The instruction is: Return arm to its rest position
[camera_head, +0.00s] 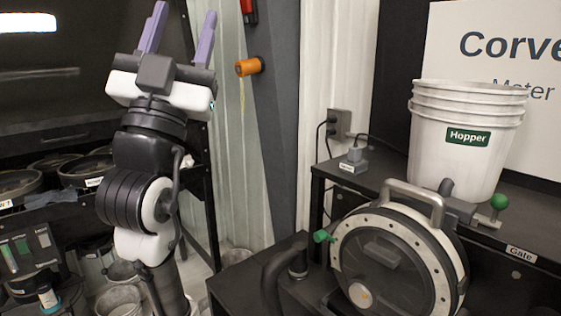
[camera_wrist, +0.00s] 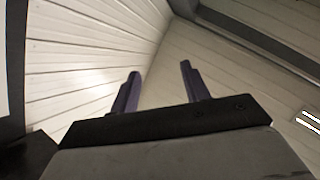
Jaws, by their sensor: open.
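My gripper (camera_head: 178,38) is raised at the upper left of the head view, with its two purple fingers pointing up. The fingers are apart and nothing is between them. My arm stands nearly upright below it. In the wrist view my gripper (camera_wrist: 158,92) shows its two dark purple fingers apart against the ceiling and pale panelled wall. It touches nothing that I can see.
A round seed meter (camera_head: 398,262) with a handle stands at the lower right. A white Hopper bucket (camera_head: 465,125) stands on the dark bench behind it. Several tubs (camera_head: 18,183) fill the shelf at left. An orange knob (camera_head: 249,66) sits on the grey post right of my gripper.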

